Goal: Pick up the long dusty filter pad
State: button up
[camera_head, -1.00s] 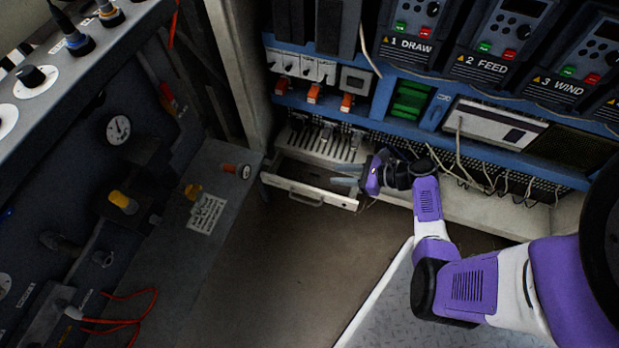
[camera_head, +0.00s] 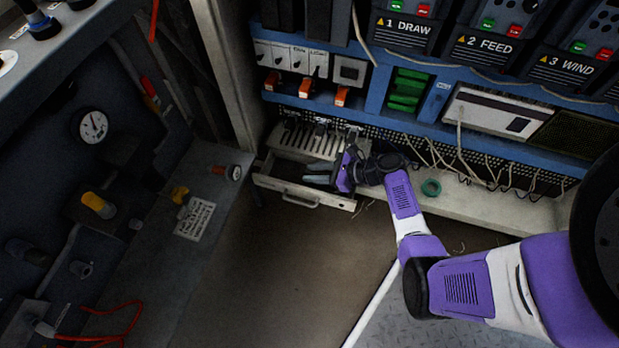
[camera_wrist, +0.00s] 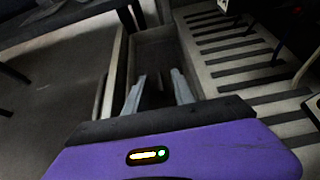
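My gripper (camera_head: 308,173) reaches from the right over the pulled-out shallow drawer (camera_head: 285,187) at the foot of the cabinet. In the wrist view my gripper (camera_wrist: 158,77) has its two grey fingers apart, with their tips over the drawer's opening. The drawer's light rim (camera_wrist: 112,75) runs along the left of the fingers. I see a grey-brown inside and a dark patch between the fingers. I cannot make out the long dusty filter pad as a separate thing in either view; the inside of the drawer is dim and partly hidden by my gripper.
A slotted pale panel (camera_wrist: 235,45) lies right beside the drawer. A green ring (camera_head: 431,187) sits on the cabinet's lower ledge, below hanging cables. A dark console (camera_head: 100,190) stands at left. The brown floor (camera_head: 290,270) before the drawer is clear.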

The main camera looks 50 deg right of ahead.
grip_shut()
jog(key=shift+r, duration=0.2)
